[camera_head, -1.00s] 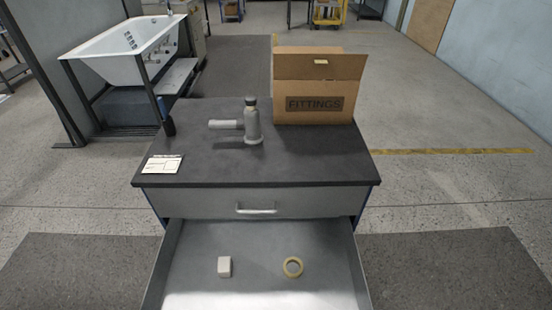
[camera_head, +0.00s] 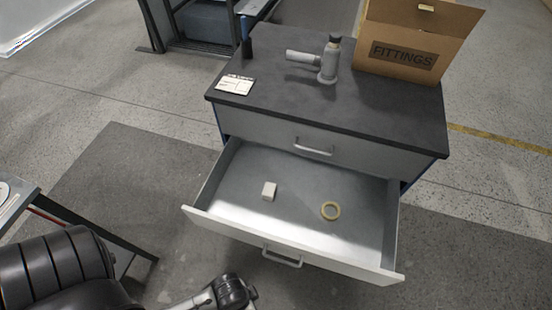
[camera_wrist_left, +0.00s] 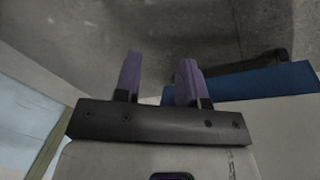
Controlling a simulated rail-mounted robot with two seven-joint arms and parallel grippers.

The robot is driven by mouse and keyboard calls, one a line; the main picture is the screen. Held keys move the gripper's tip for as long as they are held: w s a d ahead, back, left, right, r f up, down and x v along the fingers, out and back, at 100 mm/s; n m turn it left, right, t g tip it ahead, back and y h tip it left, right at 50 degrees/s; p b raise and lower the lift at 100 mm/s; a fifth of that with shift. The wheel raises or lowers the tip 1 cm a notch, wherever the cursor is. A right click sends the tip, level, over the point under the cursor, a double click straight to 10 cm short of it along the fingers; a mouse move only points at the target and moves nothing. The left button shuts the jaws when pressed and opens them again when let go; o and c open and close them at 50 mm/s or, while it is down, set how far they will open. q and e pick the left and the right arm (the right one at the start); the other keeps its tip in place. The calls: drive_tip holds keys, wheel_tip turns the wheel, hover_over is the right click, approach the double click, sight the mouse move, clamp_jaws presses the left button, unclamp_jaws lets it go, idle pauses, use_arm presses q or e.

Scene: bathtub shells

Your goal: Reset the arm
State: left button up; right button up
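My left gripper (camera_wrist_left: 158,82) shows in the left wrist view with its two purple fingers apart and nothing between them. Beyond the fingers are a grey floor and a blue edge. In the head view my black and grey left arm (camera_head: 60,270) comes in at the lower left, in front of the open drawer; its fingers cannot be made out there. My right gripper is in neither view.
A grey pipe fitting (camera_head: 328,65), a card (camera_head: 235,84) and a FITTINGS box (camera_head: 405,55) are on the cabinet top (camera_head: 310,100). A table corner (camera_head: 15,200) is at left.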

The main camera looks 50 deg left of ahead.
use_arm(q)
drive_tip(key=w+a+r+t+y+p, duration=0.1)
drive_tip(key=w+a+r+p, duration=0.15)
drive_tip(key=r, duration=0.45)
drive_tip(key=w+a+r+n+t+p, duration=0.1)
drive_tip(key=a+r+p, duration=0.2)
drive_tip(key=r, duration=0.5)
drive_tip(key=w+a+r+t+y+p, duration=0.1)
drive_tip(key=w+a+r+p, duration=0.15)
drive_tip(key=r, duration=0.45)
wheel_tip(320, 180, up, 40)
drive_tip(key=a+p, duration=0.1)
drive_tip(key=p, duration=3.9)
drive_tip(key=shift+w, duration=0.2)
